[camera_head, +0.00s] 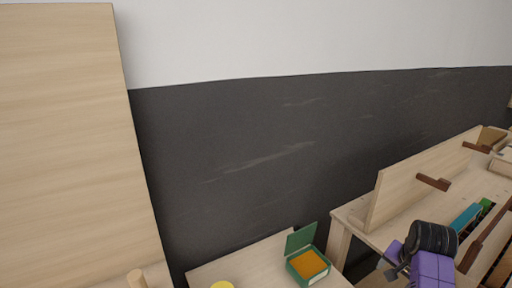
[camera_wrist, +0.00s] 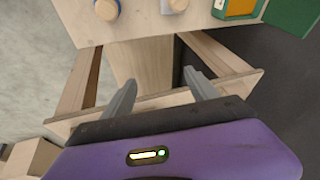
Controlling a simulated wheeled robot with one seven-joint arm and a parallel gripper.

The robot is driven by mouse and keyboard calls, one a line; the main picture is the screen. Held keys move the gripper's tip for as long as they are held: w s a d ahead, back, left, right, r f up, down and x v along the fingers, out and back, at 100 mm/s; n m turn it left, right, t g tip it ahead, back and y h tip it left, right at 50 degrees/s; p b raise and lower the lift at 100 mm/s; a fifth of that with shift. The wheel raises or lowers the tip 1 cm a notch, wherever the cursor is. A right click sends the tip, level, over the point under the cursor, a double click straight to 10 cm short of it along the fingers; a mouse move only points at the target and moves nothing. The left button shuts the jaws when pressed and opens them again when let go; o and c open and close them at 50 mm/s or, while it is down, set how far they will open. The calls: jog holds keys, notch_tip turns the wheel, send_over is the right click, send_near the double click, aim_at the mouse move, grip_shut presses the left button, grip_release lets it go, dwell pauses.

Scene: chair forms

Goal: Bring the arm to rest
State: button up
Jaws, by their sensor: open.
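My gripper (camera_wrist: 160,88) shows in the wrist view with its two grey fingers spread apart and nothing between them. Beyond the fingers is a wooden table or bench, with its legs and a lower crossbar in view. In the head view my purple and black arm (camera_head: 432,262) is at the lower right, in front of a wooden workbench (camera_head: 350,222). The fingers cannot be made out in the head view.
A green box (camera_head: 307,266) with an open lid and orange inside stands on a small wooden table (camera_head: 258,262). A tall wooden panel (camera_head: 65,140) fills the left. A dark lower wall (camera_head: 260,150) lies behind.

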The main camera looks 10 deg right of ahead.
jog(key=s+a+r+n+t, duration=0.3)
jog(key=s+a+n+t, duration=0.35)
jog(key=s+a, duration=0.25)
jog(key=s+a+r+n+t, duration=0.3)
jog(key=s+a+n+t, duration=0.2)
jog(key=s+a+t, duration=0.3)
jog(key=s+a+g, duration=0.1)
jog(key=s+a, duration=0.2)
jog(key=s, duration=0.4)
jog(key=s+a+g+y+b, duration=0.1)
jog(key=s+a, duration=0.2)
jog(key=s, duration=0.4)
jog(key=s+a+g+y, duration=0.1)
jog(key=s+a, duration=0.3)
jog(key=s, duration=0.3)
jog(key=shift+s+r+n+g, duration=0.3)
jog(key=shift+s+n+g, duration=0.05)
jog(key=shift+s+n, duration=0.1)
